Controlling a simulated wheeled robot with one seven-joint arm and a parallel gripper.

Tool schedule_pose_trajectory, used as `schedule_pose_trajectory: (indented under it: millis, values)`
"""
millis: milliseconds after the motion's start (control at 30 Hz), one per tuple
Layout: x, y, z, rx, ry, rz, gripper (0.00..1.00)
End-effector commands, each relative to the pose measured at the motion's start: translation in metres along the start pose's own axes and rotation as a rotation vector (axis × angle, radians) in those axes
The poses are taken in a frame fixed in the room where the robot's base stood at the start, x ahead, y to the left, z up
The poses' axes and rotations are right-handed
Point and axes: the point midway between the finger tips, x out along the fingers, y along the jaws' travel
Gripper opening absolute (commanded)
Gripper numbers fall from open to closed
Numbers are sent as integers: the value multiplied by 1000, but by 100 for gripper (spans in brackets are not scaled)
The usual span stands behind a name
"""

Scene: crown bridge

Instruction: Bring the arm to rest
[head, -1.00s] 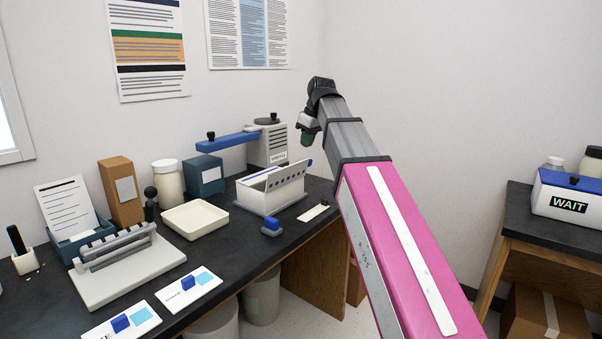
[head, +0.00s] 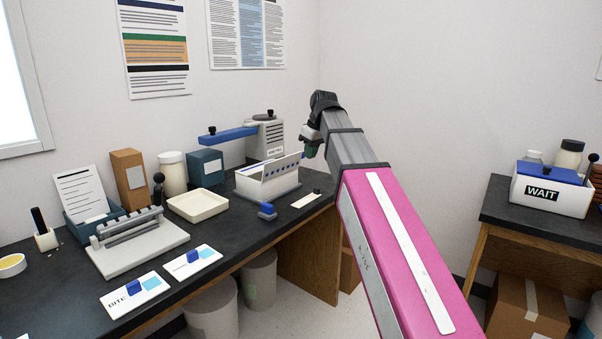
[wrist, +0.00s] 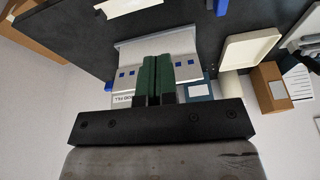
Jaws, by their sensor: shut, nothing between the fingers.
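My gripper (head: 311,149) is raised at the end of my pink and grey arm, above the right end of the dark bench. In the wrist view its two green fingers (wrist: 154,78) are pressed together with nothing between them. Behind them in that view is the white box with a row of blue squares on its raised lid (wrist: 186,72). The same white box (head: 258,187) stands open on the bench in the head view. My gripper appears apart from it. Part of the gripper is hidden behind my arm.
A second table (head: 500,222) at right bears the WAIT box (head: 555,190). Floor shows between them.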

Motion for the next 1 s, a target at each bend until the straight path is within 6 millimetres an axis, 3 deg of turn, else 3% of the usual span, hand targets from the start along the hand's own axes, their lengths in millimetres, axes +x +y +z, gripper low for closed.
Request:
schedule_pose_trajectory:
  millis: [367,700,1000]
  values:
    - [76,15,46,137,-42,11,0]
    - [182,27,126,345,-107,38,0]
    - [261,23,205,519,-163,69,0]
